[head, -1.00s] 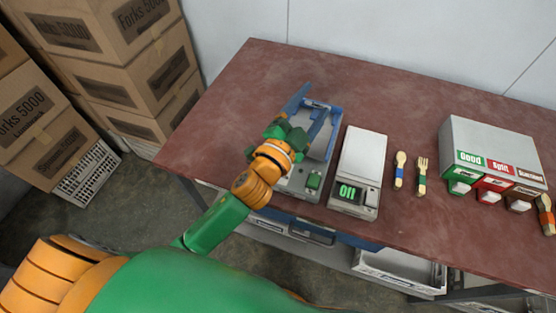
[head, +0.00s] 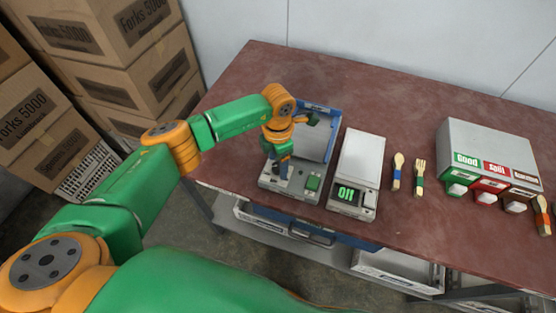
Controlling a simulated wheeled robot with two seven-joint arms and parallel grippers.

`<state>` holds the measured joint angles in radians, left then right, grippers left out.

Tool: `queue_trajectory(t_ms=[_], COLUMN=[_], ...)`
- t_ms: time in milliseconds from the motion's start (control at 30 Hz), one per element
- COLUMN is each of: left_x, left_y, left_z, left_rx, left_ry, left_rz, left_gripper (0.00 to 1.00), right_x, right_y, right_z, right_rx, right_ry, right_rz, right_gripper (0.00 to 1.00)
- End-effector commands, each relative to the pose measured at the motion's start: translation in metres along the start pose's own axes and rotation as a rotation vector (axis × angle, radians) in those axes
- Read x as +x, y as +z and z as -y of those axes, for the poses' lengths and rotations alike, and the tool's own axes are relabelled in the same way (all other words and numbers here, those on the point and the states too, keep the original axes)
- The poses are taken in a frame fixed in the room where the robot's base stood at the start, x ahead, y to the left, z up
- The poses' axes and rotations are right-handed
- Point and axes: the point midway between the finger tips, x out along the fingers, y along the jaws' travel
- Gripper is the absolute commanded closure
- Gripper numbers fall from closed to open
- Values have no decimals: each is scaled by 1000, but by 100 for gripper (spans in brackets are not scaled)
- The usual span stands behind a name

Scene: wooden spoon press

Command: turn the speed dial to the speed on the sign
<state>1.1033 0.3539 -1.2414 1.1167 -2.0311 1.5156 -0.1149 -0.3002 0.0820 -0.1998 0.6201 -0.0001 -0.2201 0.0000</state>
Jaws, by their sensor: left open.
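My left gripper (head: 282,168) points down over the left part of that panel. It is open, its fingers close to the panel; I cannot tell whether they touch it. The speed dial cannot be made out; the gripper covers that part of the panel. No readable speed sign shows. My right gripper is not in view.
A grey device (head: 361,158) with a lit green display stands right of the machine. A wooden spoon (head: 397,172) and a fork (head: 420,177) lie beside it. A grey box (head: 492,145) with coloured labels is at right. Cardboard boxes (head: 105,35) stack at left.

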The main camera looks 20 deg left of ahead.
Motion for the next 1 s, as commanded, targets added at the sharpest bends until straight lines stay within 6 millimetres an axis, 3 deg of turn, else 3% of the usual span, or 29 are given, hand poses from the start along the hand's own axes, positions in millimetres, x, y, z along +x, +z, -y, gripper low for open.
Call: queue_trajectory(t_ms=[300, 367, 567, 600, 1000], left_x=[10, 10, 10, 10, 10], left_y=[0, 0, 0, 0, 1], left_z=[0, 0, 1, 1, 1], left_rx=[2, 2, 1, 1, -79], left_ry=[-1, -1, -1, -2, -2], left_rz=[2, 2, 3, 3, 4], left_gripper=[28, 42, 96, 100, 100], right_x=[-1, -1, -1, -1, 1], right_y=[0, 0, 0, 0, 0], right_z=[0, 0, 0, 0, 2], right_rx=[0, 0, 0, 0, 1], right_ry=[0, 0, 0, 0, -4], right_rz=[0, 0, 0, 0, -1], right_gripper=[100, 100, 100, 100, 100])
